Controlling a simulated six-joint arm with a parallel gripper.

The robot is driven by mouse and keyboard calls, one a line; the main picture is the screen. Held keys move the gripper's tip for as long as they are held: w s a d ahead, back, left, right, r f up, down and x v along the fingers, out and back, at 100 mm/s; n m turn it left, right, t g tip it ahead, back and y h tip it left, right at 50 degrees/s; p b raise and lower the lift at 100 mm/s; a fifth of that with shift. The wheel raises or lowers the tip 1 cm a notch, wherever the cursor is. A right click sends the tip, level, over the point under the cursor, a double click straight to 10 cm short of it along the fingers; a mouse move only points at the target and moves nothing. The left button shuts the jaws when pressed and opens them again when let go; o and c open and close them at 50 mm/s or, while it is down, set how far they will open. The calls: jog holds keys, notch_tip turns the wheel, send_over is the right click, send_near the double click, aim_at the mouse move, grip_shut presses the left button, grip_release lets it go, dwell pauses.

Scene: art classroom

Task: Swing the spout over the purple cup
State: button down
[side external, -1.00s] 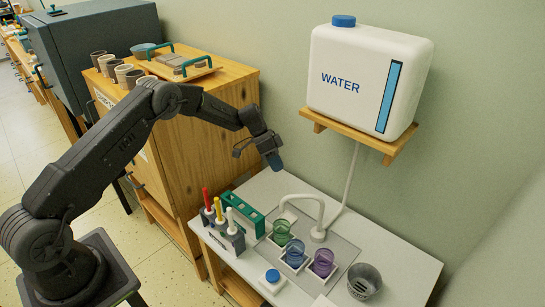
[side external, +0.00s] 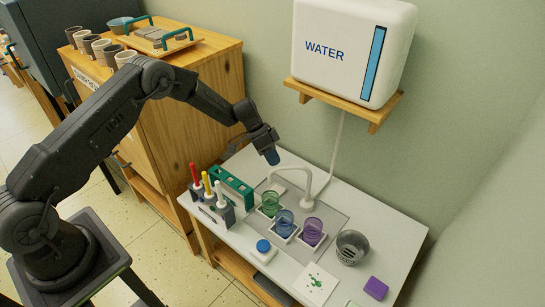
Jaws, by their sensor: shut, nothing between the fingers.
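The white spout (side external: 292,170) rises from its base on the table, and its arm reaches left. Its tip hangs near the green cup (side external: 269,205); I cannot tell whether it is exactly above it. The purple cup (side external: 312,232) stands at the right end of the cup row, with the blue cup (side external: 286,222) between it and the green one. My gripper (side external: 272,157) is shut and empty, pointing down, just above and behind the spout's left end in the picture. Contact with the spout cannot be made out.
A white water tank (side external: 345,55) sits on a wall shelf, with a tube running down. Left of the cups are a teal rack (side external: 232,188) and upright red, yellow and white tools. A grey metal pot (side external: 352,248) and a purple block (side external: 376,288) stand at the right.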

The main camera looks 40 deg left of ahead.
jog(key=shift+s, duration=0.1)
jog(key=shift+s+d+n+t, duration=0.6)
jog(key=shift+s+d+n, duration=0.25)
jog(key=shift+n, duration=0.25)
jog(key=s+d+n+t, duration=0.1)
jog(key=s+d+n, duration=0.1)
jog(key=d, duration=1.2)
jog(key=shift+s+d+y, duration=0.15)
jog(key=shift+d+y, duration=0.05)
jog(key=shift+y, duration=0.2)
